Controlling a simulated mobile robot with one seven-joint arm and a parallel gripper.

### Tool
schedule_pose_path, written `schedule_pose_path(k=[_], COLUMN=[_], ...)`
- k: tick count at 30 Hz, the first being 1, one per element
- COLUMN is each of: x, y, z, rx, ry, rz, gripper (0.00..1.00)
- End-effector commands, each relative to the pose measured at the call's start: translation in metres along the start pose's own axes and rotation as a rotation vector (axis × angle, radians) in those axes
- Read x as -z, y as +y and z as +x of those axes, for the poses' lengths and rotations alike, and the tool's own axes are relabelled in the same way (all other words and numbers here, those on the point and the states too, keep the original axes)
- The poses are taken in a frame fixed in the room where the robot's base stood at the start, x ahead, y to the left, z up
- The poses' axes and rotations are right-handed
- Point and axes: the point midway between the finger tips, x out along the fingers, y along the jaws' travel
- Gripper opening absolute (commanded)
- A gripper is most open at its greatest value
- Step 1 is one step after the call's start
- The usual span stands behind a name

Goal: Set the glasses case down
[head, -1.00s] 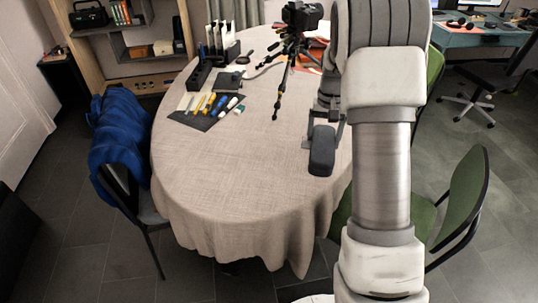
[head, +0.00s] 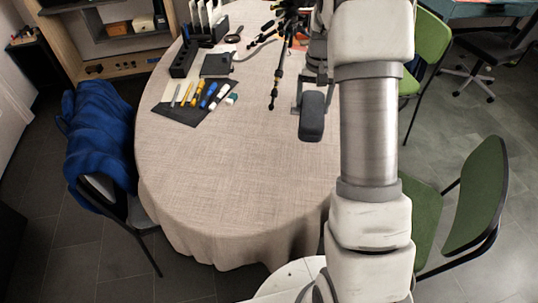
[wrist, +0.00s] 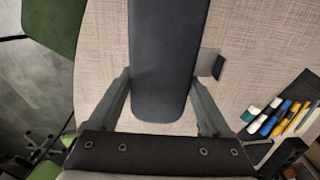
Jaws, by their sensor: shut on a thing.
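The glasses case (head: 312,118) is a dark grey, rounded, elongated case. It is over the right part of the round table (head: 235,165), which has a beige cloth. My gripper (head: 312,84) is shut on the case. In the wrist view the case (wrist: 168,60) lies between the two fingers of my gripper (wrist: 163,98), with its rounded near end towards the palm. The cloth shows behind it. I cannot tell whether its underside touches the table.
A dark mat (head: 190,112) with pens and markers lies further left. The cloth's front middle is clear. A blue-draped chair (head: 98,145) is at left, green chairs (head: 478,195) at right.

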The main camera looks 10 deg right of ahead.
Motion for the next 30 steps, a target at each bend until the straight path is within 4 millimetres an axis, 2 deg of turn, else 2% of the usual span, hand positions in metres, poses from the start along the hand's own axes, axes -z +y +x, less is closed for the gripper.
schedule_pose_path(k=[4, 7, 15, 21, 26, 30], x=[-0.003, -0.013, -0.052, -0.073, -0.078, -0.079], y=[-0.004, -0.014, -0.058, -0.082, -0.087, -0.086], z=[0.003, 0.012, 0.048, 0.066, 0.072, 0.088], rx=[0.000, 0.000, 0.000, 0.000, 0.000, -0.001], ry=[0.000, -0.001, -0.002, 0.000, 0.001, -0.002], rz=[-0.001, -0.004, -0.005, -0.002, 0.000, 0.000], gripper=[0.13, 0.13, 0.13, 0.13, 0.13, 0.13])
